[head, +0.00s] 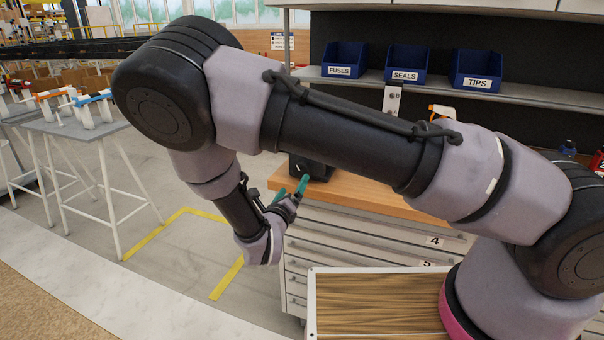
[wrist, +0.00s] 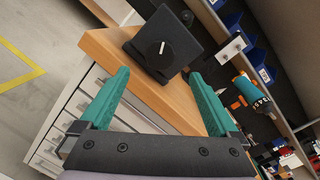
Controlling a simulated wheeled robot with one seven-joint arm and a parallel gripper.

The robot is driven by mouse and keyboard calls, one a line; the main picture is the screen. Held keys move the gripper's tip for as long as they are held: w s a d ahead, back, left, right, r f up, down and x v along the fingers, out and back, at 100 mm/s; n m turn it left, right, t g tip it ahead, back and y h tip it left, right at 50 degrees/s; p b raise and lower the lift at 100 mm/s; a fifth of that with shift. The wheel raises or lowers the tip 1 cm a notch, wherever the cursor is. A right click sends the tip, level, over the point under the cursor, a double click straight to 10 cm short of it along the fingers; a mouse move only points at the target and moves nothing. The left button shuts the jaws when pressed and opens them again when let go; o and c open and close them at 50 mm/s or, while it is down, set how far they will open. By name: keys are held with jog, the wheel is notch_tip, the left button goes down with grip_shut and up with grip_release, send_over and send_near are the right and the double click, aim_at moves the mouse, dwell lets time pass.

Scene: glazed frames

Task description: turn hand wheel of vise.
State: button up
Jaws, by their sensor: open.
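A dark, blocky device (head: 297,167), which I take for the vise, stands on the left corner of the wooden bench top, partly hidden by my arm in the head view. My gripper (head: 292,189) has teal fingers. In the wrist view my gripper (wrist: 159,78) is open and empty, its fingers apart with the vise beyond and between them. No contact with the vise shows.
The wooden bench top (head: 345,193) sits over white drawers (head: 335,240). Blue bins (head: 405,63) stand on a shelf behind. A teal and orange tool (wrist: 250,92) is to the right in the wrist view. A grey table (head: 75,125) stands left; open floor lies between.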

jog(key=x, duration=1)
jog(key=shift+a, duration=0.1)
jog(key=shift+s, duration=0.1)
jog(key=c, duration=1.4)
